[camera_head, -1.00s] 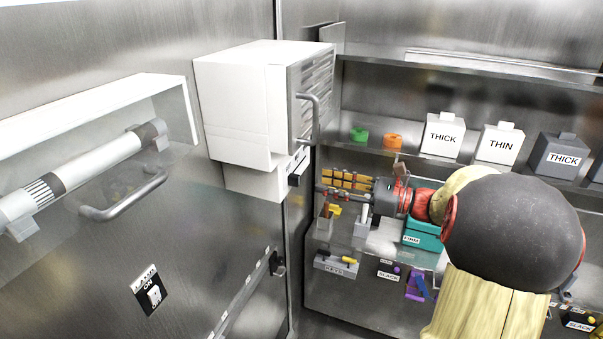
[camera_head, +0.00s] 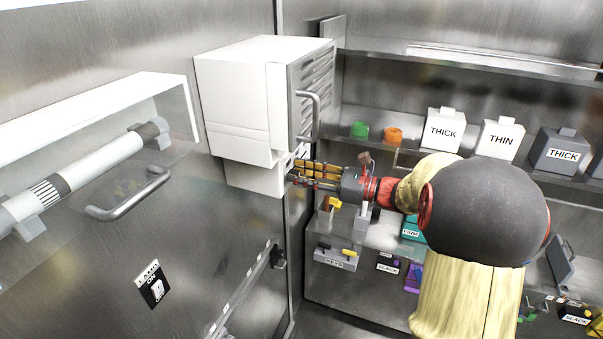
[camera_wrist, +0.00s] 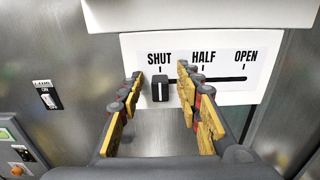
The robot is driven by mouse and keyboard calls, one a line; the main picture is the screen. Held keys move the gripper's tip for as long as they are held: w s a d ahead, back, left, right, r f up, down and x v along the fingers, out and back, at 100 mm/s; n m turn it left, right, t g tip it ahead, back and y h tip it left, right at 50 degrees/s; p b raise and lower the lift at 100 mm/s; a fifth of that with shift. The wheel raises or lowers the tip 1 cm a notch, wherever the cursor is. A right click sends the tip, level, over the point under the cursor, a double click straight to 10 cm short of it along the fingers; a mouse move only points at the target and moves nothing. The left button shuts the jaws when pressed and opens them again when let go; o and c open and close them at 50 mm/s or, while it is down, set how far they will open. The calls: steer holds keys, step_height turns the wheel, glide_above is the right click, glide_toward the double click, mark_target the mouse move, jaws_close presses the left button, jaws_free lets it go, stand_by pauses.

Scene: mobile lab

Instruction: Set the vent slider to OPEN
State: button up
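The vent slider's white panel (camera_wrist: 225,95) carries the labels SHUT, HALF and OPEN from left to right in the wrist view. Its dark knob (camera_wrist: 160,89) sits at the left end of the black slot, under SHUT. My gripper (camera_wrist: 160,76) is open, with one yellow-padded finger on each side of the knob in the picture. I see gaps between knob and fingers, and cannot tell whether the tips reach to its depth. In the head view my gripper (camera_head: 294,172) is at the lower white box (camera_head: 253,178), and the slider is hidden there.
A white cabinet (camera_head: 240,100) with a grey handle (camera_head: 313,112) overhangs the slider panel. A lamp switch (camera_head: 153,286) is on the left wall. Shelves with labelled boxes (camera_head: 443,130) stand at right. Free space lies below the panel.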

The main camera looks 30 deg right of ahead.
steer(key=shift+c, duration=1.4)
jaws_close()
